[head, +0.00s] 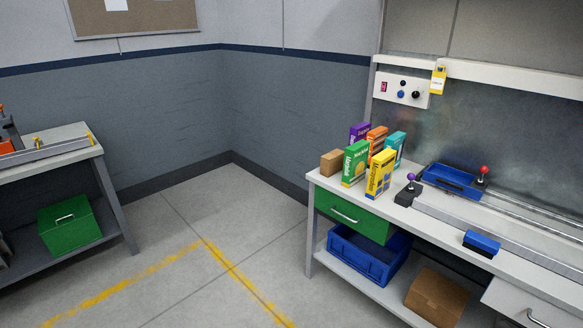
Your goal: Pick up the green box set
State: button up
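A green upright box (355,164) with white lettering and a yellowish picture stands near the left end of the white workbench in the head view. It is in a close group with a yellow box (381,173) to its right, a purple box (359,132) and an orange box (377,138) behind, and a teal box (397,146) behind right. A plain brown box (331,162) stands just left of it. A green chest (69,226) with a handle sits on the lower shelf of the left table. My gripper is not in view.
The workbench (425,215) also holds a blue tray (452,182), a purple-knobbed lever (409,190) and a rail with a blue block (481,243). A blue crate (365,258) and a carton (435,296) sit below. The floor (200,277) between the tables is clear.

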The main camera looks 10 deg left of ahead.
aim_at(356, 155)
jog(key=u, duration=0.35)
jog(key=i+j, duration=0.15)
jog(key=i, duration=0.9)
jog(key=i+j+u, duration=0.1)
jog(key=i, duration=1)
jog(key=j, duration=0.1)
